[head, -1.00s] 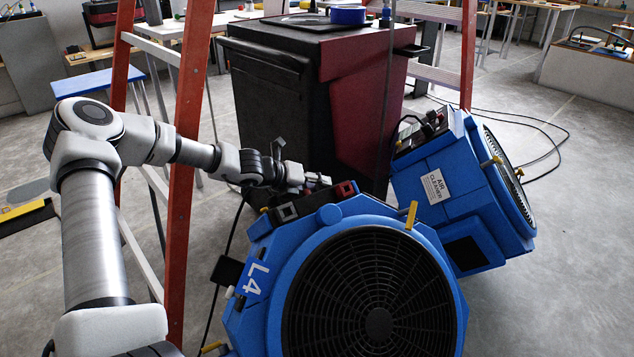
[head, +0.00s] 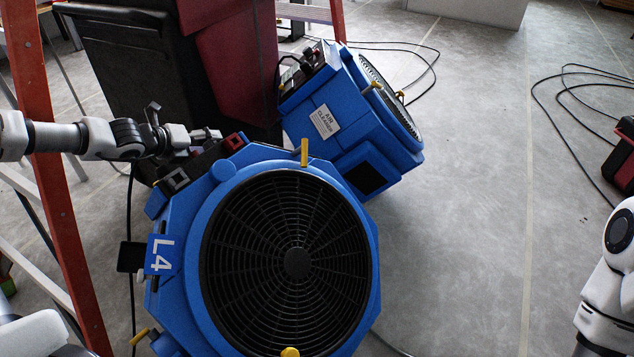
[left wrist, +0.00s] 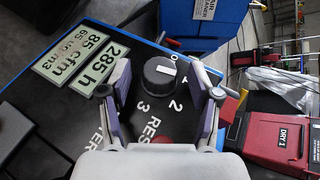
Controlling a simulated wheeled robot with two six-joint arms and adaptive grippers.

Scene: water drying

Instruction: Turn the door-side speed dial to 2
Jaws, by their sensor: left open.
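The speed dial (left wrist: 160,75) is a round black knob with a white mark, on a dark panel (left wrist: 105,123) in the left wrist view. Printed 1, 2 and 3 curve around its right and lower sides. The white mark faces the right side of the knob; I cannot tell exactly which figure it meets. My left gripper (left wrist: 160,84) is open, one finger on each side of the dial; contact is unclear. In the head view, my left gripper (head: 207,134) is over the top panel of the blue L4 fan unit (head: 222,172); the dial is hidden there.
A blue air cleaner (head: 345,135) stands just behind. A black-and-red cabinet (head: 240,60) and an orange ladder (head: 50,170) stand close to my left arm. Cables (head: 570,95) lie on the floor at right. A red DRY 1 box (left wrist: 285,137) shows in the left wrist view.

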